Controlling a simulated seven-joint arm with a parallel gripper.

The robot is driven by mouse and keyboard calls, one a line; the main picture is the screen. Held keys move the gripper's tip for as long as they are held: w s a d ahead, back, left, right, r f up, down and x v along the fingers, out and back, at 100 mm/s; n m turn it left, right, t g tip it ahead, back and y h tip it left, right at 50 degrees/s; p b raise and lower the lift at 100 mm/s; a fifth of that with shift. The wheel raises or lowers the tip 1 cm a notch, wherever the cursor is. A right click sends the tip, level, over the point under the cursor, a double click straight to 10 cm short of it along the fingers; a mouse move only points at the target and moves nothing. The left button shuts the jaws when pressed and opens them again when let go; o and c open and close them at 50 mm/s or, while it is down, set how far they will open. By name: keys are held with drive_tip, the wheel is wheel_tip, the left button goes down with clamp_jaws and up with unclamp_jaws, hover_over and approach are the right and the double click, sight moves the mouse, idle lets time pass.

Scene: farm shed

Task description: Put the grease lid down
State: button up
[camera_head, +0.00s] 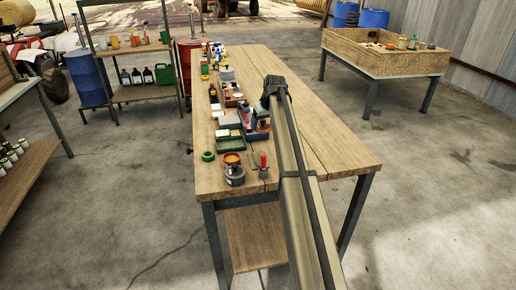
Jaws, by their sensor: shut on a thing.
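My gripper (264,118) hangs over the middle of the long wooden bench, pointing down at the end of my arm. It is shut on a small brownish-orange thing, which I take to be the grease lid (263,127). The lid is small and partly hidden by the fingers, and I cannot tell its height above the bench. A round grey tin (235,177) stands near the bench's front edge, with an orange round thing (232,158) just behind it or at its top.
A red-handled tool (263,165), a green ring (208,156) and a green tray (230,143) lie near the tin. A blue box (253,134) is close to my gripper. Several small items line the bench's left side. The bench's right side (335,150) is clear.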

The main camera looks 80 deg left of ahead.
sight(265, 129)
drive_tip(key=shift+s+a+r+n+g, duration=0.15)
drive_tip(key=shift+s+a+n+g, duration=0.2)
drive_tip(key=shift+a+n, duration=0.5)
drive_tip(key=shift+s+d+n+g+h, duration=0.15)
drive_tip(key=shift+n+g, duration=0.1)
drive_tip(key=shift+n, duration=0.4)
drive_tip(key=shift+s+d+n+g+h, duration=0.15)
drive_tip(key=shift+n+g, duration=0.05)
drive_tip(key=shift+n, duration=0.4)
drive_tip(key=shift+f, duration=5)
drive_tip(key=shift+f, duration=0.1)
drive_tip(key=o, duration=0.9)
drive_tip(key=v, duration=1.2)
drive_tip(key=shift+s, duration=0.1)
